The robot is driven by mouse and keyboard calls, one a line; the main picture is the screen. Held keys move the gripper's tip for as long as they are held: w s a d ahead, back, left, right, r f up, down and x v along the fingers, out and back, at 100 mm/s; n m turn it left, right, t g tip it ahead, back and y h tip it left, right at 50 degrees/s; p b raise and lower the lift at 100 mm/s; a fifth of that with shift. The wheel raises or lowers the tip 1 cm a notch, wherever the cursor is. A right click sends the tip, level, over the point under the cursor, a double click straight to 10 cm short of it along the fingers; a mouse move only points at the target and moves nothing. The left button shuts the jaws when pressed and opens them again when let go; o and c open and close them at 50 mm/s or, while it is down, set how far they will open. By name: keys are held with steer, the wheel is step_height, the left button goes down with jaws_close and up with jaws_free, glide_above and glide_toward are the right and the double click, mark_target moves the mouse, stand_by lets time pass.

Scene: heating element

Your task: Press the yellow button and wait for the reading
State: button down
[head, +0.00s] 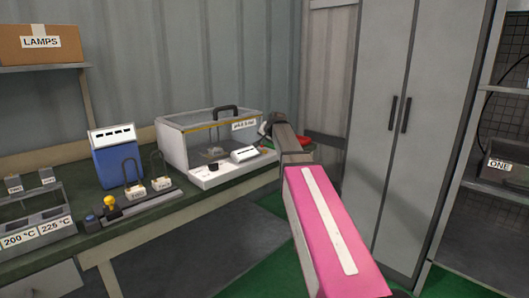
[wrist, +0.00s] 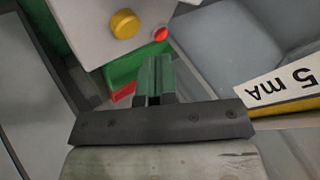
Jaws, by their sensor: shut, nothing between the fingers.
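The yellow button (wrist: 125,24) is a round cap on a pale panel (wrist: 92,18) at the top of the wrist view. A small red light or button (wrist: 161,34) sits just right of it. My gripper (wrist: 153,68) is shut and empty. Its fingertips appear below the yellow button in the picture, with a visible gap; I cannot tell the depth. In the head view my arm reaches to the right end of the bench, and its gripper and this panel are mostly hidden behind it.
A clear-sided box (head: 205,135) with a black handle stands on the bench (head: 150,222). A dark bar (head: 150,204) with a yellow knob, a blue container (head: 117,158) and temperature-labelled holders (head: 35,238) stand left. A grey cabinet (head: 405,60) stands right.

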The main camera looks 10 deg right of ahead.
steer(key=shift+f, duration=0.65)
steer(key=shift+f, duration=0.1)
stand_by(1.6)
steer(key=shift+f, duration=0.3)
steer(key=shift+f, duration=0.45)
stand_by(0.7)
stand_by(0.4)
steer(key=shift+r, duration=0.85)
steer(key=shift+r, duration=2.45)
